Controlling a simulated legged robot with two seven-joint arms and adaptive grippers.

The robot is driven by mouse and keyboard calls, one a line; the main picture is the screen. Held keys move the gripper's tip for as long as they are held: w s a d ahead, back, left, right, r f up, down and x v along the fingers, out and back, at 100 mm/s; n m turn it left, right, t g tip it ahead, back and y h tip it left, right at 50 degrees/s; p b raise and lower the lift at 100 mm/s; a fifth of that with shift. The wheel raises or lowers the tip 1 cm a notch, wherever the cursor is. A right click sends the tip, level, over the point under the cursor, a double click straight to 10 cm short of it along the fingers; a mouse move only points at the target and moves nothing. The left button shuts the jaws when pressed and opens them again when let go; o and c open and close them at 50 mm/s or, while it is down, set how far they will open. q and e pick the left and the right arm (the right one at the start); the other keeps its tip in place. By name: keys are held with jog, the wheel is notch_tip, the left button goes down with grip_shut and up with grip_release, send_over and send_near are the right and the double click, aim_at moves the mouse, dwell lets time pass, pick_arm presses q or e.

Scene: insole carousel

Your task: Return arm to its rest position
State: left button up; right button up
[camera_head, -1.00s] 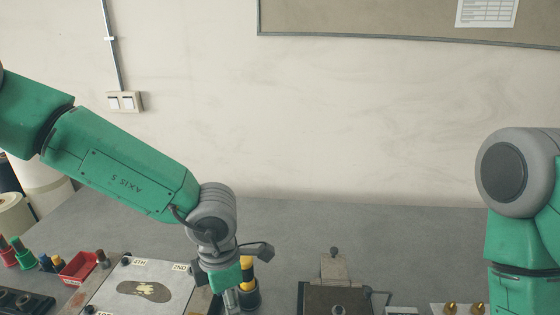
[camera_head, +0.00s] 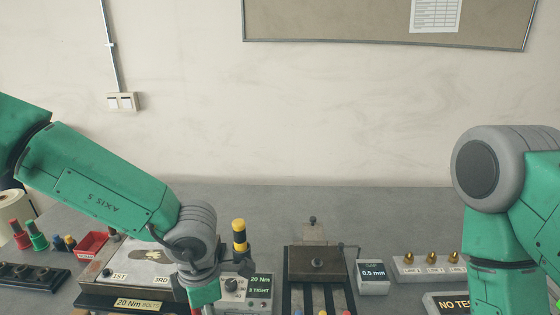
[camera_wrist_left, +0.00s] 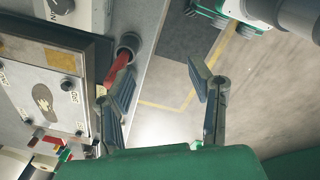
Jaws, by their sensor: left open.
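My left arm (camera_head: 95,185) comes in from the left in the head view, bent down at the wrist. My left gripper is cut off by the bottom edge there. In the left wrist view the left gripper (camera_wrist_left: 160,76) is open, its two fingers apart with nothing between them. Grey floor shows beyond the fingers. The plate with the dark insole shape (camera_head: 150,255) is beside and partly behind the left wrist. My right arm (camera_head: 495,210) hangs down at the right; its gripper is out of frame.
A red handle (camera_wrist_left: 121,63) stands in a round holder close to the left finger. A clamp fixture (camera_head: 317,262) and 0.5 mm gauge (camera_head: 373,276) stand between the arms.

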pick_arm(q)
jog(key=s+a+f+m+t+y, duration=0.2)
jog(key=s+a+f+m, duration=0.4)
jog(key=a+f+m, duration=0.5)
jog(key=s+a+f+m+g+h, duration=0.1)
jog(key=s+a+f+m, duration=0.15)
jog(key=s+m, duration=0.45)
jog(key=s+a+f+m+g+h, duration=0.1)
jog(key=s+a+f+m, duration=0.3)
jog(key=s, duration=0.6)
jog(key=w+d+f+m+b, duration=0.1)
jog(key=d+f+m+b, duration=0.1)
jog(key=f+b, duration=1.2)
jog(key=shift+w+d+f+b, duration=0.4)
jog(key=shift+d+b, duration=0.2)
jog(key=shift+b, duration=0.65)
pick_arm(e)
notch_tip(320, 180, down, 17)
jog(key=shift+w+r, duration=0.2)
jog(key=shift+w, duration=0.1)
